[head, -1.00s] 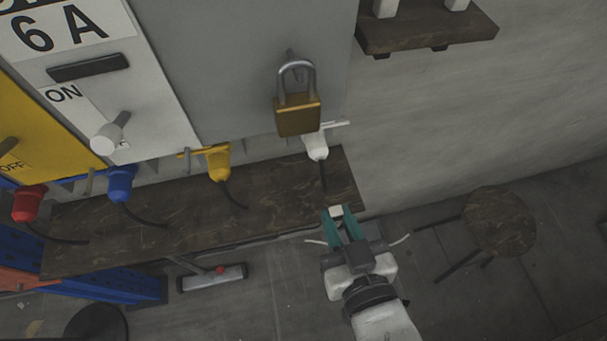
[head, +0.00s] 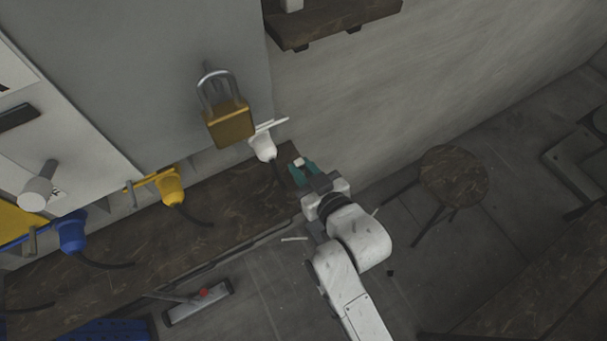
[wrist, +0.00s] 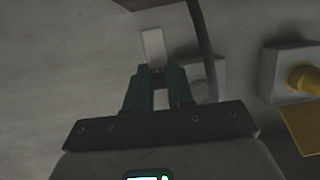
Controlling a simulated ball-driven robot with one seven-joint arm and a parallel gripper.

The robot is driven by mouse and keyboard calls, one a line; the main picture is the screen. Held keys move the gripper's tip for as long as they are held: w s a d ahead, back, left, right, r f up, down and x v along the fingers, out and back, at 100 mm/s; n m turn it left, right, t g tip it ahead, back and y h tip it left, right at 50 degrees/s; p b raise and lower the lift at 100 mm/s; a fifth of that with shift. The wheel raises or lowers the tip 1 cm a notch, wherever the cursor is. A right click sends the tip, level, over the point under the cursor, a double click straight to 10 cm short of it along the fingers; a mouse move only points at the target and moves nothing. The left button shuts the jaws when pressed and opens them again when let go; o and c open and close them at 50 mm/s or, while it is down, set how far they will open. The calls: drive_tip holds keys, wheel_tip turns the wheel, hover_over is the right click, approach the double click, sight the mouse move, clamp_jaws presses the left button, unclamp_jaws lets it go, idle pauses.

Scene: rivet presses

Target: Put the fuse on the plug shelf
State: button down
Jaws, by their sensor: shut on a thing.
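My gripper (head: 303,172) is shut on a small white fuse (head: 299,162), which sticks out past the fingertips. In the wrist view the pale fuse (wrist: 153,45) stands upright between the dark teal fingers (wrist: 160,78). A long dark wooden shelf (head: 120,240) runs below the row of hanging plugs. In the head view the fuse appears by its right end, near the wall; its exact height above the wood is unclear. A smaller wooden shelf (head: 335,20) is on the wall at the top, with a white thing (head: 290,4) on it, cut off by the frame.
White (head: 263,147), yellow (head: 172,187) and blue (head: 70,232) plugs with dark cables hang at the cabinet's lower edge, the white one close left of my gripper. A brass padlock (head: 228,122) hangs above. A round stool (head: 455,175) stands right. The wall between is bare.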

drive_tip(key=shift+w+f, duration=0.15)
drive_tip(key=shift+f, duration=0.75)
drive_tip(key=shift+w+f, duration=0.1)
drive_tip(key=shift+f, duration=0.8)
drive_tip(key=shift+f, duration=0.15)
drive_tip(key=c, duration=1)
unclamp_jaws()
drive_tip(key=shift+r, duration=0.25)
drive_tip(key=v, duration=1.2)
drive_tip(key=shift+f+b, duration=0.1)
drive_tip(key=shift+b, duration=0.2)
